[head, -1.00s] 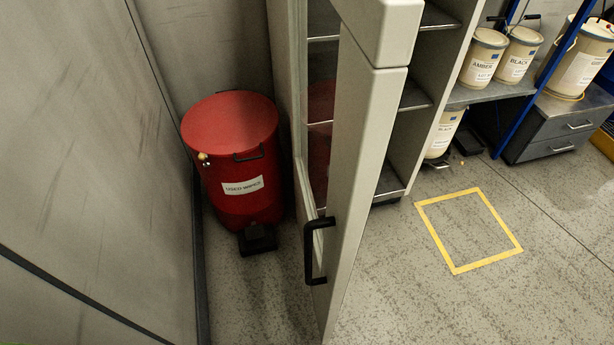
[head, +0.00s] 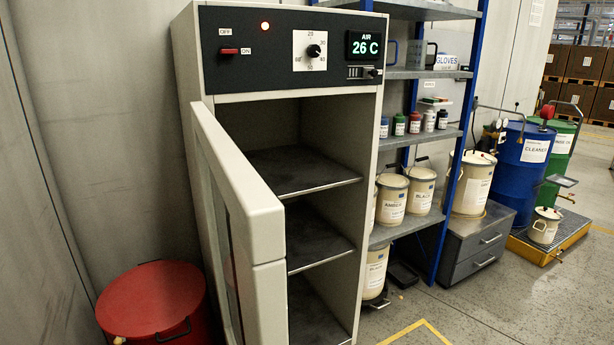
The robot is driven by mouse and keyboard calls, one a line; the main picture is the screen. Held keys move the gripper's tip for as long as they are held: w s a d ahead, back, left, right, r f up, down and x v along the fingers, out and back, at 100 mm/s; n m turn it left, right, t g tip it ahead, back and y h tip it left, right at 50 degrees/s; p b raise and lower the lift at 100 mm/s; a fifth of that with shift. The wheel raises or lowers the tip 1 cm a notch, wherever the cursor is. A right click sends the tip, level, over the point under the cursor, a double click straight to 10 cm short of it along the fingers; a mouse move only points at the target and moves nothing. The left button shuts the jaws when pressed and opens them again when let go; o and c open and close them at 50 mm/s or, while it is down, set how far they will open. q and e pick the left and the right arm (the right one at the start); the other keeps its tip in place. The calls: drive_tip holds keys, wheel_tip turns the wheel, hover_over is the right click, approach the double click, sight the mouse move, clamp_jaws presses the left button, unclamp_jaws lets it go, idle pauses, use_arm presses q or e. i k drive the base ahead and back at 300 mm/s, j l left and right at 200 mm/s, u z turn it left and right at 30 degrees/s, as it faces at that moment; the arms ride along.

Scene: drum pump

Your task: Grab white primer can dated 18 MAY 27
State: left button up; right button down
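Several cream cans stand on the shelf unit right of the cabinet. One is labelled AMBER (head: 391,199) and one BLACK (head: 420,190). Another can labelled BLACK (head: 376,271) stands lower, near the floor. A larger cream can (head: 473,184) stands on a grey drawer unit, its label unreadable. A small cream can (head: 544,226) stands on the yellow-edged platform by the drums. I cannot make out a white primer can or the date 18 MAY 27 on any label. Neither of my grippers is in view.
A grey heating cabinet (head: 342,80) reading 26 C stands with its door (head: 240,190) open and empty shelves. A red bin (head: 150,300) is at lower left. Blue (head: 522,158) and green drums (head: 560,150) stand right. Floor is clear at lower right (head: 500,310).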

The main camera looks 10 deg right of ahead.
sight(429, 118)
drive_tip(key=l+u, duration=0.2)
drive_tip(key=l, duration=2.65)
drive_tip(key=i, duration=0.05)
